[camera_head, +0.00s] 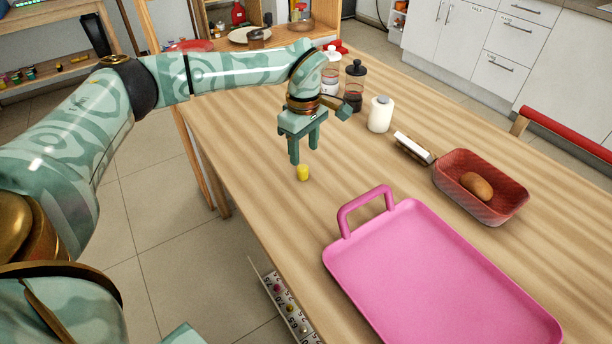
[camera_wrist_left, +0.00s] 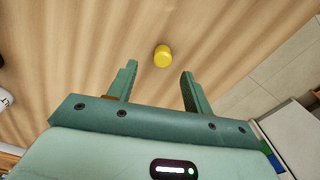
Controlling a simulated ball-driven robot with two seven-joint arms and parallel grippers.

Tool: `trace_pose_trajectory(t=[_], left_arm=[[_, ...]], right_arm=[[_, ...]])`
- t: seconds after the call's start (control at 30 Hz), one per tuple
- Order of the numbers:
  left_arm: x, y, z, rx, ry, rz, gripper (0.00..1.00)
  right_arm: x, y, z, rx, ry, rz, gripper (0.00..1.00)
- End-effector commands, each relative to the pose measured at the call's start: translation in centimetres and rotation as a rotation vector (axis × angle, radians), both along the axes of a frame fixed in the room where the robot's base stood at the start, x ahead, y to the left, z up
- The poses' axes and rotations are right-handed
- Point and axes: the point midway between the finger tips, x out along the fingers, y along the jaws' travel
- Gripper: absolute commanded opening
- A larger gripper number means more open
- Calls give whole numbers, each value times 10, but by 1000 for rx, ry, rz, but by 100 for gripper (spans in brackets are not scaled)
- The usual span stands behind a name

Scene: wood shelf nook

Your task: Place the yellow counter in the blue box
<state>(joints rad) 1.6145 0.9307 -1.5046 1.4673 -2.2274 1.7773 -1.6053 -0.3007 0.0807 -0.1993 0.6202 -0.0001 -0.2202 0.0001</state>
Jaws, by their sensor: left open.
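The yellow counter (camera_head: 303,173) stands on the wooden table, near its left edge. My left gripper (camera_head: 304,153) points down just above and behind it in the head view. Its two fingers are apart with nothing between them. In the left wrist view the yellow counter (camera_wrist_left: 162,56) shows just beyond the open fingertips of the left gripper (camera_wrist_left: 159,70), apart from them. My right gripper is not in view.
A pink tray (camera_head: 430,270) with a raised handle covers the table's front. A red basket (camera_head: 502,211) holds a brown roundish item (camera_head: 477,187). A white bottle (camera_head: 380,115) and a dark-lidded jar (camera_head: 354,88) stand behind. The wood around the counter is clear.

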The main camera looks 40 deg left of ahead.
Motion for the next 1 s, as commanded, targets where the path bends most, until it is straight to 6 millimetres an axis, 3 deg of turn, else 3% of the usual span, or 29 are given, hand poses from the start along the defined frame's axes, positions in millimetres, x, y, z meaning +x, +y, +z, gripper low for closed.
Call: trace_pose_trajectory(t=[0.23, 0.33, 0.5, 0.73, 0.9, 1.0], left_arm=[[-1, 1, -20, -1, 1, 2, 50], [-3, 1, -38, -2, 5, 0, 50], [-4, 1, -63, 0, 3, 1, 50], [-4, 1, -60, 0, -4, 1, 50], [-4, 1, -60, 0, -3, 1, 3], [-4, 1, -60, 0, -3, 1, 0]], right_arm=[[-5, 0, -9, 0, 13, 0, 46], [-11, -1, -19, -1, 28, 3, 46], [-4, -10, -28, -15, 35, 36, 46], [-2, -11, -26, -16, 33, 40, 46], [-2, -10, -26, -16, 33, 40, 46], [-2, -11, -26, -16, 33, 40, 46]])
